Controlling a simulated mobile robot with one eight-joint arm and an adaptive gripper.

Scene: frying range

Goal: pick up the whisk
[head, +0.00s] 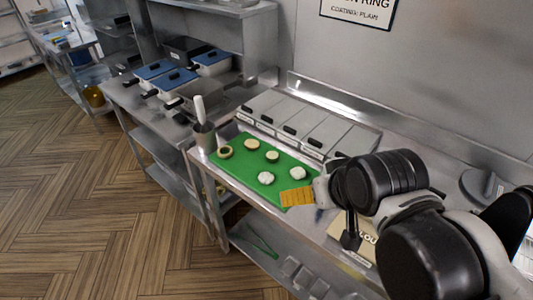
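No whisk head shows clearly. A utensil with a thick white handle (200,108) stands upright in a grey metal cup (205,138) at the counter's left front corner. Its lower end is hidden in the cup, so I cannot tell whether it is the whisk. My arm reaches in from the right over the counter. My gripper (322,192) seems to be at the arm's far end, by the right end of the green board, well to the right of the cup. My wrist largely hides its fingers.
The green board (234,167) holds several round pieces and an orange sheet (297,197). Lidded bins (310,126) line the back. Fryers with blue lids (180,79) stand at left. A green-framed item (262,246) lies on the lower shelf. The floor at left is clear.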

